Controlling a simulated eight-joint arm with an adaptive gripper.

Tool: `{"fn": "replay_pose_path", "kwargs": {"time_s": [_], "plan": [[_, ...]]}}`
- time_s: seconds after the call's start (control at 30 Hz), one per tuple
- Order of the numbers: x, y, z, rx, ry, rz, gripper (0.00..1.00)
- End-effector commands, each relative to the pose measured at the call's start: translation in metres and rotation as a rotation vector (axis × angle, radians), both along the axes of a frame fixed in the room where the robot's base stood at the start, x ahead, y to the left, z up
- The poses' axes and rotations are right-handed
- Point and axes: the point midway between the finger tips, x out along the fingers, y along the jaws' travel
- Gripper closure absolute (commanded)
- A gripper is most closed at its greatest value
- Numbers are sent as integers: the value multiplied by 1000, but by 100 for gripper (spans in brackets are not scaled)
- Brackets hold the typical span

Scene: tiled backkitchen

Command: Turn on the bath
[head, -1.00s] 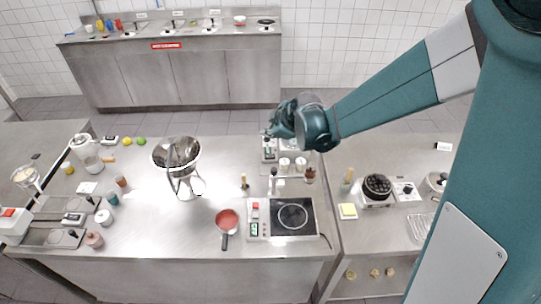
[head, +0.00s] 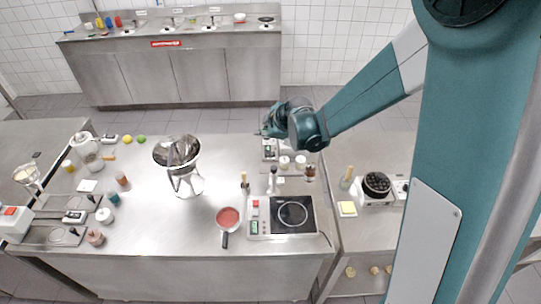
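My gripper (head: 266,131) hangs at the far side of the middle steel counter, seen from above. Its fingers are too small and dark to tell open from shut. A small device with a grey control panel (head: 269,149) stands just below it in the picture; the gripper appears above or beyond it, and contact cannot be judged. I cannot tell for sure which thing is the bath. A hot plate unit with a red switch and green display (head: 255,215) stands nearer. A large steel bowl on a stand (head: 178,152) stands to the left.
A red-filled pan (head: 228,218) sits left of the hot plate. Small jars (head: 292,162) and an upright bottle (head: 272,180) stand close to the gripper. A waffle iron (head: 376,185) is on the right counter. Bare steel lies around the bowl.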

Motion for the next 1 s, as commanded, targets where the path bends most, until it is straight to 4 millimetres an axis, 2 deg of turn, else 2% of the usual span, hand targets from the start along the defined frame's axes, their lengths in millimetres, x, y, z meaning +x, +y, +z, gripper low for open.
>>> {"fn": "replay_pose_path", "kwargs": {"time_s": [0.27,1.0], "plan": [[0,-2,-13,1,0,-1,100],[0,-11,-80,1,0,-1,100]]}}
